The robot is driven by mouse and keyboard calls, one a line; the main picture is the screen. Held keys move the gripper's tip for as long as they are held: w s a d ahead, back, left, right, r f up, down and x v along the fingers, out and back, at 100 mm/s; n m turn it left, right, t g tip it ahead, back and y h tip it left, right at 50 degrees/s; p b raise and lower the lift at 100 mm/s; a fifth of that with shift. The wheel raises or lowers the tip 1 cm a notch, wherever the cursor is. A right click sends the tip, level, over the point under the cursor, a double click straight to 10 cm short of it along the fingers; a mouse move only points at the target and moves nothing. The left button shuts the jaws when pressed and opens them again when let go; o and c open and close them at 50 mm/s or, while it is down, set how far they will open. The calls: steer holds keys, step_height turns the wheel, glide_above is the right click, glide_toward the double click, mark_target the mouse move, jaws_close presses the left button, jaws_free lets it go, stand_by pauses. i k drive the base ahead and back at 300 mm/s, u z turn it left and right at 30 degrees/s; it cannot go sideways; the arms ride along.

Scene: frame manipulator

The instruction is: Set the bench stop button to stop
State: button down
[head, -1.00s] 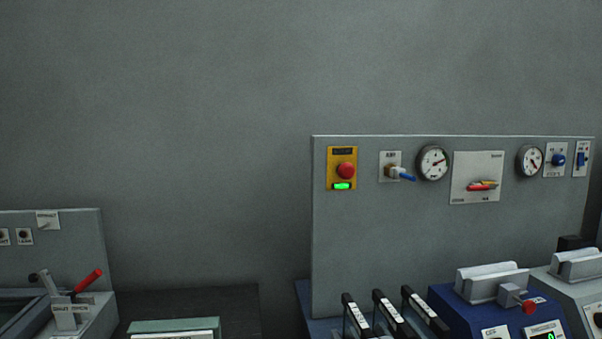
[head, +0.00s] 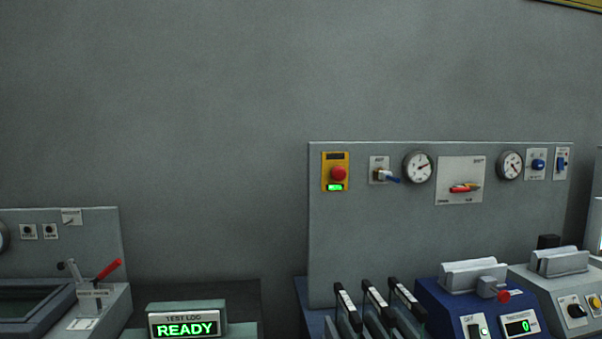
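The bench stop button (head: 339,174) is a round red button on a yellow plate (head: 327,160) at the upper left of the grey upright panel. A small green lit indicator (head: 335,188) shows just below the button. The label above the button is too small to read. My gripper is not in view.
Black-handled levers (head: 375,294) and a blue machine (head: 455,310) stand in front. A "TEST LOG READY" display (head: 187,325) stands left, beside a red-handled lever (head: 107,270).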

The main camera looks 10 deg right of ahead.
mark_target(337, 173)
steer(key=z, duration=0.1)
steer(key=i, duration=0.95)
steer(key=u, duration=0.05)
